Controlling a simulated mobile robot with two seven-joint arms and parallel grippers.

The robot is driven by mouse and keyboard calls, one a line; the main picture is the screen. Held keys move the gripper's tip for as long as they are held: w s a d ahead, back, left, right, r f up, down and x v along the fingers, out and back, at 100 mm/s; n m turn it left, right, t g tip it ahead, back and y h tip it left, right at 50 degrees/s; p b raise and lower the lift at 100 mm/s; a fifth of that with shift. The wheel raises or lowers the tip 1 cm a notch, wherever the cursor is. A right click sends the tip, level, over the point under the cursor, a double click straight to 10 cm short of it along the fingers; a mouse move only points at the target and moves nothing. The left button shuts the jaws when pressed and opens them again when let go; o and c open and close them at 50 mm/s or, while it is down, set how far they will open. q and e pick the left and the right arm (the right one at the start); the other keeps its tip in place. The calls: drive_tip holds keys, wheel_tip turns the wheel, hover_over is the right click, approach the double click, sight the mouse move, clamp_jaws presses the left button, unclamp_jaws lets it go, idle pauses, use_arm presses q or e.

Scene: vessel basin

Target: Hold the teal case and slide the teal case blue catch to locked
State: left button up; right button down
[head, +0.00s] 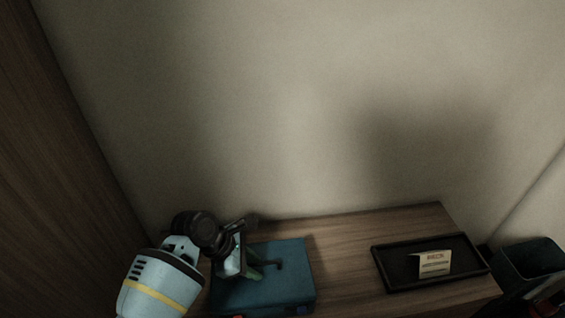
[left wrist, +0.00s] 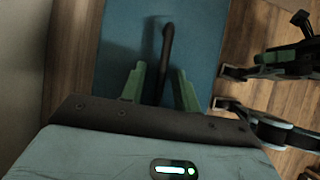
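The teal case (head: 285,293) lies on the wooden table at the bottom of the head view. It also fills the upper middle of the left wrist view (left wrist: 205,35). A dark handle (left wrist: 167,50) stands on its top. My left gripper (head: 248,267) is over the case. In the left wrist view its green fingers (left wrist: 160,80) are apart, one on each side of the handle, with gaps showing. My right gripper (left wrist: 228,88) shows there beside the case's right edge, its dark finger pads apart.
A black tray (head: 393,283) with a printed card (head: 434,263) lies on the table (head: 350,262) to the right of the case. A dark bin (head: 530,257) stands at the far right. A wall rises behind; a wooden panel (head: 60,170) is at the left.

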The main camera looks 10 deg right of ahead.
use_arm(q)
drive_tip(key=shift+r, duration=0.1)
drive_tip(key=v, duration=1.2)
drive_tip(key=shift+s+d, duration=0.1)
